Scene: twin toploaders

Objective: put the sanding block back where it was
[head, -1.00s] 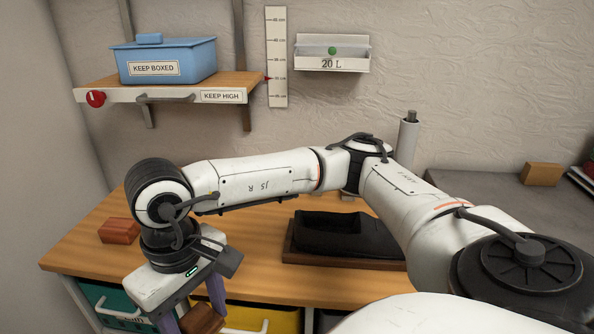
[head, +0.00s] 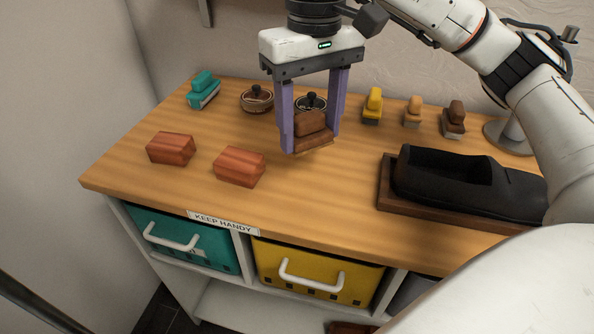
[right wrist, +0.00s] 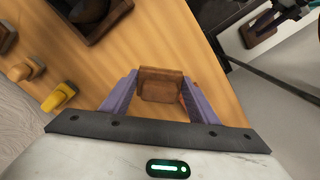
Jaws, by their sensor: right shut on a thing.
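The sanding block (head: 311,122), a brown block with a stepped top and a paler underside, is held between the purple fingers of my right gripper (head: 311,140). The gripper points down over the back middle of the table, and the block appears to be a little above the wood. In the right wrist view the block (right wrist: 160,84) sits between both fingers. A round black-topped thing (head: 311,101) is partly hidden behind the gripper.
Two reddish blocks (head: 171,148) (head: 240,166) lie front left. A teal tool (head: 203,90) and a round brown thing (head: 257,99) stand behind. Yellow (head: 373,105), tan (head: 412,112) and dark brown (head: 454,119) tools stand right. A black holder (head: 440,180) fills the right; the front middle is clear.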

